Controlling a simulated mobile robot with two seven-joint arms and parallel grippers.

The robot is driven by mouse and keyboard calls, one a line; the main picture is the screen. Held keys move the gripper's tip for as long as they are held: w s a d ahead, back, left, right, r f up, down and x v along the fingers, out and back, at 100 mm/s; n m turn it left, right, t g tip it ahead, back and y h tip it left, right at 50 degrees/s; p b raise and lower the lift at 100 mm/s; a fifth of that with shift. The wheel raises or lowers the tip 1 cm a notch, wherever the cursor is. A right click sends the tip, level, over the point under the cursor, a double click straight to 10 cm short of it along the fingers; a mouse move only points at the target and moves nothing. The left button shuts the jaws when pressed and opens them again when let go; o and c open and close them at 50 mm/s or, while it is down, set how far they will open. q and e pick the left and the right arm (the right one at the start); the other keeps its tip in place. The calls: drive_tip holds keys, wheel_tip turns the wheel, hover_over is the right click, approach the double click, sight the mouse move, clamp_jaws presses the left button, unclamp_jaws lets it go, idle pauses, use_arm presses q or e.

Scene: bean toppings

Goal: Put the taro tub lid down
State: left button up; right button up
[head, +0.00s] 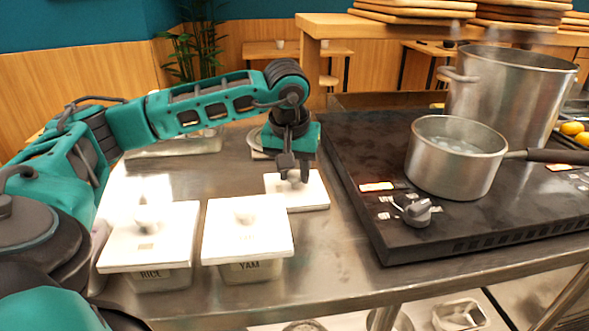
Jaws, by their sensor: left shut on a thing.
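The white square lid (312,194) is between the yam tub and the stove, with its edge close to the lid of the yam tub. My left gripper (292,172) points down over it and is shut on its knob. The lid looks level and low over the metal counter; I cannot tell whether it touches the counter. No taro label is readable. A metal rim (256,152) shows behind my left gripper, partly hidden by it. My right gripper is not in view.
The lidded rice tub (150,278) and yam tub (252,270) stand at the front left. The black stove (350,150) on the right carries a saucepan (450,175) and a big pot (510,90). Bare counter (325,245) lies before the lid.

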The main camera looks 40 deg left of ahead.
sight(291, 198)
use_arm(q)
drive_tip(key=shift+f, duration=0.2)
drive_tip(key=o, duration=1)
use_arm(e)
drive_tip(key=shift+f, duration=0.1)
use_arm(q)
drive_tip(key=shift+r, duration=0.1)
drive_tip(key=shift+r, duration=0.2)
drive_tip(key=p+v, duration=0.2)
drive_tip(key=v, duration=0.9)
drive_tip(key=shift+r, duration=0.4)
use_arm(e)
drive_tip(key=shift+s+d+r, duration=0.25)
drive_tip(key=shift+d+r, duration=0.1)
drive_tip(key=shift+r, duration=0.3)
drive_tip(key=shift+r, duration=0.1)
